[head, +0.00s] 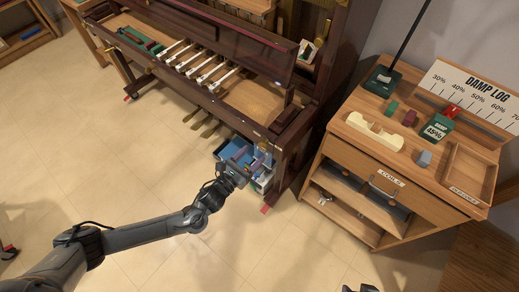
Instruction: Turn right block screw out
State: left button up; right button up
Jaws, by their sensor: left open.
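The dark red-brown piano (215,28) stands open at the upper middle, with several white keys (200,68) and bare wood of the key bed (252,98) showing. A dark block (287,117) sits at the right end of the key bed. A screw on it is too small to make out. My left gripper (254,162) is open, low in front of the piano's right end, at a blue tool box (224,152). It is well below the key bed. Whether it touches anything in the box is unclear. A dark part at the bottom edge seems to be my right gripper (362,287), mostly cut off.
A wooden cabinet (335,150) stands at the right with an open tray (470,170), a cream tool, small blocks and a "Damp Log" sign (475,88). Red floor pieces (265,209) lie by the piano's feet.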

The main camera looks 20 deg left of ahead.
aim_at(262, 146)
pick_arm(q)
jog(key=b+x, duration=0.1)
jog(key=x, duration=0.2)
jog(key=shift+w+d+f, duration=0.1)
jog(key=shift+w+d, duration=0.1)
jog(key=shift+w, duration=0.15)
jog(key=shift+w+d, duration=0.15)
jog(key=shift+w, duration=0.4)
jog(key=c, duration=1)
